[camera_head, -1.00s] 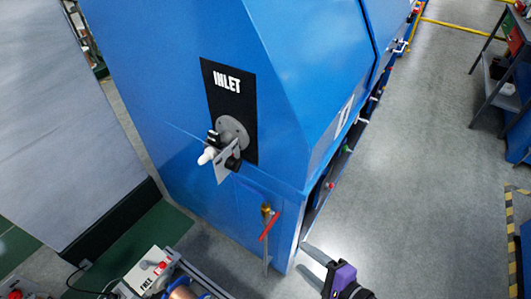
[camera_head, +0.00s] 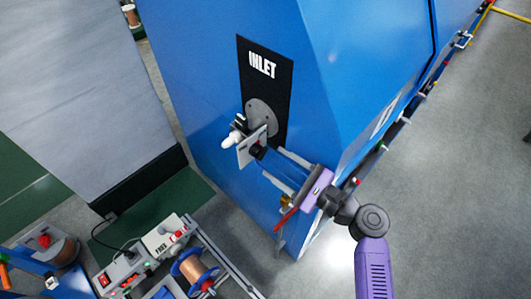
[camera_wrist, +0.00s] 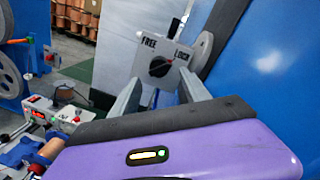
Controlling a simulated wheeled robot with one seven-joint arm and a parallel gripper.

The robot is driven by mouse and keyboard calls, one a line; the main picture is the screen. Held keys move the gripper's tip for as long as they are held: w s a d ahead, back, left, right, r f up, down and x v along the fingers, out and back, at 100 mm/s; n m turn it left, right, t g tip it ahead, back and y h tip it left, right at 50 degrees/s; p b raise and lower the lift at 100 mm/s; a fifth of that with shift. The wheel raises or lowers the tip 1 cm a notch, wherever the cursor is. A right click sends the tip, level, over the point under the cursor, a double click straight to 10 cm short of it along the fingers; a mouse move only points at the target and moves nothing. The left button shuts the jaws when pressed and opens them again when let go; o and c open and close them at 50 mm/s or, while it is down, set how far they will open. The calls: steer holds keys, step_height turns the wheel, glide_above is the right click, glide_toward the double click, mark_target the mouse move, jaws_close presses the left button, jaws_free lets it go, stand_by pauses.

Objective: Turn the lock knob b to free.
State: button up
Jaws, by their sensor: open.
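Lock knob b (camera_wrist: 160,66) is a black knob on a light plate (camera_wrist: 178,82) marked FREE at left and LOCK at right. Its pointer is too small to read with certainty. In the head view the knob (camera_head: 257,151) sits on the small plate below the INLET sign. My gripper (camera_head: 272,163) is open, its two pale fingers reaching toward the knob from the lower right. In the wrist view the fingers of my gripper (camera_wrist: 158,88) lie left and right below the knob, with nothing between them. Contact with the knob is not visible.
The blue machine cabinet (camera_head: 205,90) stands behind the plate. A white roller (camera_head: 231,141) and a grey disc (camera_head: 262,115) are beside the knob. A red-handled valve (camera_head: 285,220) is just below my gripper. A bench with a copper spool (camera_head: 193,268) is at lower left. Floor at right is clear.

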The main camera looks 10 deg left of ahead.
mark_target(259, 152)
steer(key=shift+x, duration=2.45)
steer(key=shift+s+f, duration=0.1)
jaws_close()
